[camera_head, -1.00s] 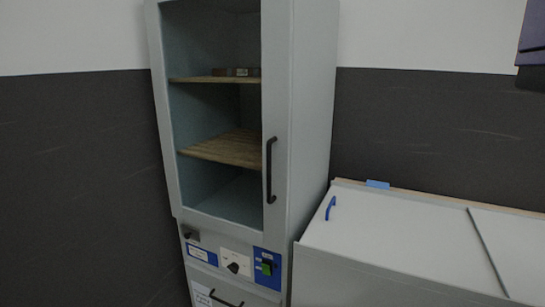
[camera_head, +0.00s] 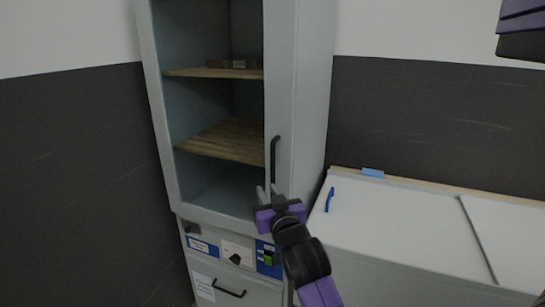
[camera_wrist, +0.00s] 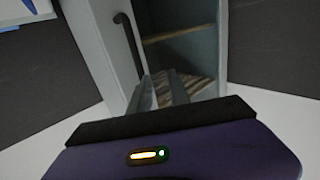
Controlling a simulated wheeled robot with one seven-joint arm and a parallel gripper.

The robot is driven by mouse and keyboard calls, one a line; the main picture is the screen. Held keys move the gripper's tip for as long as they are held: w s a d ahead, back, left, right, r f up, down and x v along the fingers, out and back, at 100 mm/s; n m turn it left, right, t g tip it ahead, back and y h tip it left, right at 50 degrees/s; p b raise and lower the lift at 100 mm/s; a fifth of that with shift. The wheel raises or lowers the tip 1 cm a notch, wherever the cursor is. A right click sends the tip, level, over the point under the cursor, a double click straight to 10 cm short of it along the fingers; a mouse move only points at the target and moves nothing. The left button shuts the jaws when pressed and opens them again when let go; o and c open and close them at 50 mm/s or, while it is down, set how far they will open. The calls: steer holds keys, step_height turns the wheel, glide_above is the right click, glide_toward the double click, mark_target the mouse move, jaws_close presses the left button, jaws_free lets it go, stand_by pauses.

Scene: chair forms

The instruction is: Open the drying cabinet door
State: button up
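The drying cabinet (camera_head: 310,100) is tall and pale grey-blue. Its door (camera_head: 278,70) has a large see-through pane and appears shut. A black vertical bar handle (camera_head: 274,160) is on the door's right side; it also shows in the wrist view (camera_wrist: 131,46), up and left of my fingers. My gripper (camera_head: 268,191), purple and black, is in front of the door's lower right part, near the handle's lower end. Its two grey fingers (camera_wrist: 160,88) are apart with nothing visible between them. I cannot tell how far they are from the door.
Wooden shelves (camera_head: 225,140) show inside the cabinet. Below the door are a control panel (camera_head: 237,252) and a drawer with a black handle (camera_head: 229,292). A low grey chest with a blue handle (camera_head: 329,199) stands close on the right. A dark wall panel (camera_head: 70,170) is on the left.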

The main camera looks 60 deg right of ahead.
steer(key=m+g+h, duration=0.1)
glide_toward(273, 158)
steer(key=x, duration=0.3)
steer(key=shift+p+x, duration=0.95)
steer(key=shift+x, duration=2.95)
jaws_close()
